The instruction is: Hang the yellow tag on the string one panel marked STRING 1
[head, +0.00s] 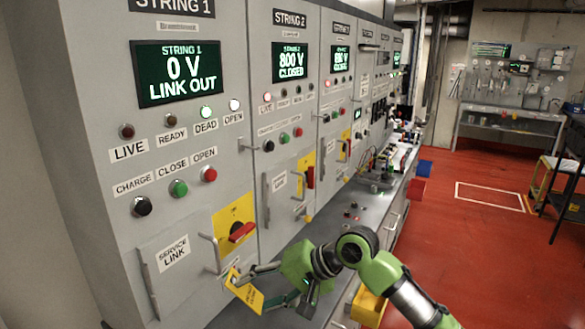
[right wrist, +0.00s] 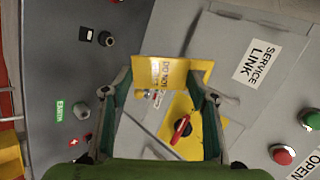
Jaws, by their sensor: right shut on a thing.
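The string one panel (head: 95,100) stands at the left in the head view, marked STRING 1 at its top. Its display reads 0 V LINK OUT. A red handle (head: 241,232) sits on a yellow plate (head: 232,213), with a bent metal rod (head: 210,250) to its left. The yellow tag (head: 247,294) is just below these, tilted. My right gripper (head: 240,274) is shut on the tag. In the right wrist view the tag (right wrist: 165,72), with printed words, shows between the fingers, in front of the panel. Whether it touches the rod is unclear. My left gripper is out of view.
The SERVICE LINK door (head: 172,265) is left of the tag. More panels, such as STRING 2 (head: 290,40), run to the right. A grey counter (head: 345,222) with small items stands before them. Red floor (head: 470,250) is open at the right.

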